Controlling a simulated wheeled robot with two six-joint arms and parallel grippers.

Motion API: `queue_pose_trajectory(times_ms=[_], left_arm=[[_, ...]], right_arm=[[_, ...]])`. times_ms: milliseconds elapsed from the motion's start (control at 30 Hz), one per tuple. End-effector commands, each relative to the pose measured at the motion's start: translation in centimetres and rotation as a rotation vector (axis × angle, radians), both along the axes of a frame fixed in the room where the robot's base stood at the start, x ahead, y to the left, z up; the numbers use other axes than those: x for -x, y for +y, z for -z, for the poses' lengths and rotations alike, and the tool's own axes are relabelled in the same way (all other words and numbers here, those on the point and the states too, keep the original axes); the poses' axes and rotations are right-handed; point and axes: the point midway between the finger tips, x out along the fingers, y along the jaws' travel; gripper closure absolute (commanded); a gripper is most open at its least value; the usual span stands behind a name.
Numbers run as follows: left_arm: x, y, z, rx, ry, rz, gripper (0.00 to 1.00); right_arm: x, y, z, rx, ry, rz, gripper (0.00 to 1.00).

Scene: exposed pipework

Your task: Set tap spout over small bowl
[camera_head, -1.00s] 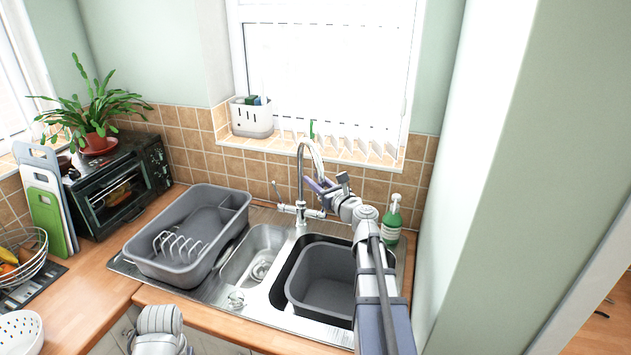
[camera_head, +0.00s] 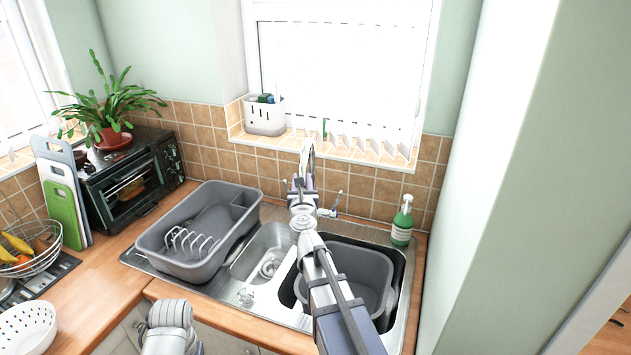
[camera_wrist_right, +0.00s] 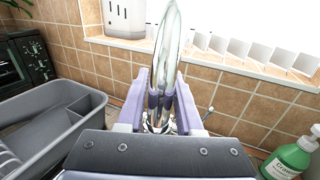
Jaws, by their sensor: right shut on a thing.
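The chrome tap spout (camera_head: 307,158) rises behind the sink and now shows nearly edge-on. My right gripper (camera_head: 303,183) is shut on the spout. The right wrist view shows the spout (camera_wrist_right: 166,55) between the purple fingers of that gripper (camera_wrist_right: 160,98). The spout's outlet and most of the tap body are hidden by my gripper and arm. The small bowl (camera_head: 258,252) is the bare steel one, left of my right forearm, with a drain in it. I cannot tell exactly what the outlet is over. My left arm shows at the bottom left, without its fingers.
A grey basin (camera_head: 362,270) sits in the large bowl at the right. A grey dish rack (camera_head: 165,262) stands left of the small bowl. A green soap bottle (camera_head: 402,222) stands at the back right. A utensil holder (camera_head: 264,118) and white upright pieces line the sill.

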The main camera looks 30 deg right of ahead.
Motion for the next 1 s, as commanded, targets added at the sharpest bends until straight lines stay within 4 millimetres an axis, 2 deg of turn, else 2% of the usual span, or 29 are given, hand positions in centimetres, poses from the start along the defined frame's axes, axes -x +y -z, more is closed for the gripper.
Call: queue_pose_trajectory(times_ms=[33, 200, 500, 1000], left_arm=[[0.0, 0.0, 0.0, 0.0, 0.0, 0.0, 0.5], [0.0, 0.0, 0.0, 0.0, 0.0, 0.0, 0.5], [0.0, 0.0, 0.0, 0.0, 0.0, 0.0, 0.5], [0.0, 0.0, 0.0, 0.0, 0.0, 0.0, 0.5]], right_arm=[[-1.0, 1.0, 0.0, 0.0, 0.0, 0.038, 1.0], [-3.0, 2.7, 0.0, 0.0, 0.0, 0.2, 1.0], [-6.0, 4.4, 0.0, 0.0, 0.0, 0.443, 1.0], [-8.7, 5.3, 0.0, 0.002, 0.001, 0.437, 1.0]])
